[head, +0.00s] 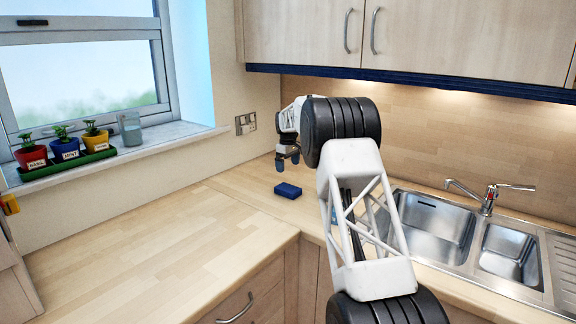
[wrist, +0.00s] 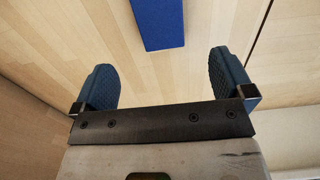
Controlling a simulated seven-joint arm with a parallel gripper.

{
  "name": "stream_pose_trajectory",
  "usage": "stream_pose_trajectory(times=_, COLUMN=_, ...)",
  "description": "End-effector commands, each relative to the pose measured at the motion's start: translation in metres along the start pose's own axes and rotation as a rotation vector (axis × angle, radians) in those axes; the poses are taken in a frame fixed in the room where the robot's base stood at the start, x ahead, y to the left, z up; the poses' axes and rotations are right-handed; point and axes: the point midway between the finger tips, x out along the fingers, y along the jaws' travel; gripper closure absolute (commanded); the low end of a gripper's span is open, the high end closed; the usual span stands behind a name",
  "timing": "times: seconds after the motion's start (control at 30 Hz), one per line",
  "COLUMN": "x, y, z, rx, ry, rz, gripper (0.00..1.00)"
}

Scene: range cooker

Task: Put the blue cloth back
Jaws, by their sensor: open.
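A blue folded cloth or block (head: 288,190) lies on the wooden worktop near the inner corner, to the left of the sink. It also shows in the wrist view (wrist: 158,22) at the top, cut off by the frame edge. My gripper (head: 287,165) is above the worktop, just behind and above the blue thing in the head view. In the wrist view its two dark blue fingers (wrist: 168,85) are wide apart with nothing between them. The blue thing lies beyond the fingertips, and no contact shows.
A double steel sink (head: 435,225) with a mixer tap (head: 487,200) is on the right. The left worktop (head: 150,250) is clear. Wall cupboards hang above.

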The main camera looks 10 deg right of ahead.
Motion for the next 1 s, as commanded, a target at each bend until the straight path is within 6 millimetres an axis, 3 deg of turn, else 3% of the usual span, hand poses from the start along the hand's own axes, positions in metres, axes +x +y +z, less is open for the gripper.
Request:
stream_pose_trajectory(times=0.27, x=-0.001, y=0.0, z=0.001, rx=0.001, ry=0.0, rz=0.0, gripper=0.01)
stream_pose_trajectory(times=0.47, x=-0.012, y=-0.007, z=0.008, rx=0.013, ry=0.003, rz=0.003, gripper=0.01)
stream_pose_trajectory(times=0.67, x=-0.039, y=-0.024, z=0.029, rx=0.047, ry=0.012, rz=0.011, gripper=0.01)
stream_pose_trajectory(times=1.0, x=-0.094, y=-0.069, z=0.084, rx=0.129, ry=0.029, rz=0.026, gripper=0.01)
